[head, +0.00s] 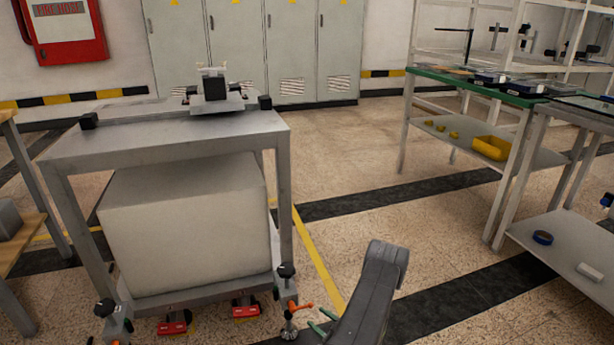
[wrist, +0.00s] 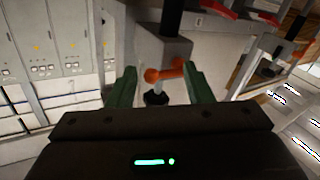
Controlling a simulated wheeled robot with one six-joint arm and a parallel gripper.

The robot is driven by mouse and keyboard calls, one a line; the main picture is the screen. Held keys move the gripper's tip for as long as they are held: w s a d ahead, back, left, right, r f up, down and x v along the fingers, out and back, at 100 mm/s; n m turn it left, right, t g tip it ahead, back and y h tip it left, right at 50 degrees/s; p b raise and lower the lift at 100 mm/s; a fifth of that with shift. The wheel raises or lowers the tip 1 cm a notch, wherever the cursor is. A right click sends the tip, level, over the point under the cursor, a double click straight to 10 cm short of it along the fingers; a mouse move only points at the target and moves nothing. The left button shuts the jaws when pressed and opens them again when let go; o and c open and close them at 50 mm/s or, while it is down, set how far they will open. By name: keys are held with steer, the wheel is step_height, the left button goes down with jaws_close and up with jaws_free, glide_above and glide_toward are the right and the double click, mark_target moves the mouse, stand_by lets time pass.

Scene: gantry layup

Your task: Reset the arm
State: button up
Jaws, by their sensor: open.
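My gripper (wrist: 162,84) is open, with two green fingers apart in the wrist view. An orange handle (wrist: 165,72) on a grey block shows between and just beyond the fingertips; the fingers are not closed on it. In the head view the green fingers of my gripper (head: 321,322) show low in the middle, just right of the orange handle (head: 300,307) at the front right foot of the metal stand. My grey arm link reaches in from the bottom and hides part of the gripper.
The metal stand (head: 70,152) carries a small fixture (head: 215,88) on top and a large pale block (head: 190,230) below. Red clamps (head: 245,312) sit at its base. A green-topped bench (head: 440,78) with a yellow bin (head: 490,148) stands right. Floor between is clear.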

steer(key=p+v, duration=0.1)
steer(key=v, duration=0.5)
steer(key=shift+s+d, duration=0.2)
